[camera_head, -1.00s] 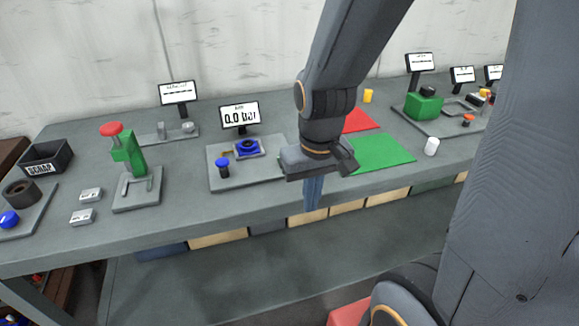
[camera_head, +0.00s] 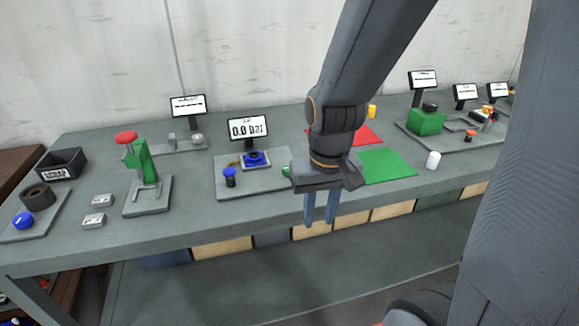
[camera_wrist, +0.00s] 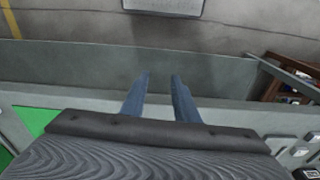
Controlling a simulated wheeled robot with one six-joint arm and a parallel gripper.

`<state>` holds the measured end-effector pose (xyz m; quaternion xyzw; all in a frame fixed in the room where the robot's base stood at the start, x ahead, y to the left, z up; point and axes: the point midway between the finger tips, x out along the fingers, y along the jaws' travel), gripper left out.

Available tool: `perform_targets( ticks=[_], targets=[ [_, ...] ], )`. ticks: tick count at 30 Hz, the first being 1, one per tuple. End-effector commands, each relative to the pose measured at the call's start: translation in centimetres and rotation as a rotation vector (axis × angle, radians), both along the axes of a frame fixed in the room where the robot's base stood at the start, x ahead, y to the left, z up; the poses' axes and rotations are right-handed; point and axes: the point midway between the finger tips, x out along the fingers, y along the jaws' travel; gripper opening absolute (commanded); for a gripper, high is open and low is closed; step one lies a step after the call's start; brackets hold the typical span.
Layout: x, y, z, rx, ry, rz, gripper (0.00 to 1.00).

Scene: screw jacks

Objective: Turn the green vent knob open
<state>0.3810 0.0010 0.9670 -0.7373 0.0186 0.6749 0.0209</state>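A small green knob (camera_head: 287,170) shows at the right edge of the grey plate (camera_head: 235,188) under the 0.0 bar display (camera_head: 248,128). It is partly hidden behind my gripper, so its turn position cannot be told. My gripper (camera_head: 320,222) hangs just right of the knob, in front of the bench edge, with its blue fingers pointing down. The fingers are apart with nothing between them, also in the wrist view (camera_wrist: 158,78). The knob is not seen in the wrist view.
On the same plate stand a blue-capped post (camera_head: 230,177) and a blue round part (camera_head: 255,158). A green press (camera_head: 142,160) with a red knob stands left. Green (camera_head: 386,166) and red (camera_head: 367,135) mats and a white cylinder (camera_head: 433,160) lie right.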

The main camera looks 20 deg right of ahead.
Motion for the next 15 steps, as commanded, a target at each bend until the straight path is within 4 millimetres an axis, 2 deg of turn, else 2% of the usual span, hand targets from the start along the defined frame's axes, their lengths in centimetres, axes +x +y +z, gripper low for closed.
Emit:
perform_targets(
  ticks=[1,3,9,15],
  targets=[
    [1.4,0.0,0.2,0.005,0.003,-0.052,0.37],
    [3.9,0.0,0.8,0.014,0.010,-0.165,0.46],
    [12.9,0.1,2.7,0.041,0.039,-0.608,0.46],
    [20.1,0.2,4.2,0.054,0.065,-1.018,0.46]
  ],
)
